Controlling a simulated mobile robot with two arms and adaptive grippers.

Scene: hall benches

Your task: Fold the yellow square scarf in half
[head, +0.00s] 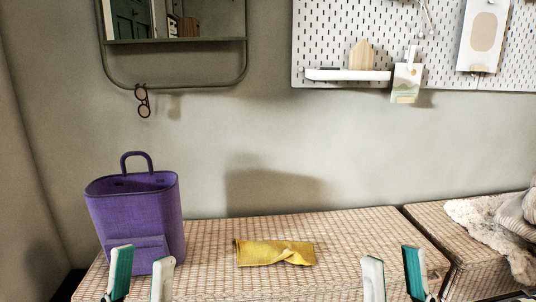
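The yellow scarf (262,253) lies on the woven bench top, near its middle. It shows as a narrow, flattened shape with a raised, twisted fold towards its right end. I cannot tell how its layers lie. My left gripper (141,268) is open and empty at the lower left, in front of the purple bag and left of the scarf. My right gripper (393,271) is open and empty at the lower right, to the right of the scarf. Neither gripper touches the scarf.
A purple bag (150,215) stands on the left of the woven bench (340,240). A second bench (440,220) at the right bears a pale fluffy cloth (480,220). A pegboard (345,30) and a mirror (175,64) hang on the wall. The bench is clear around the scarf.

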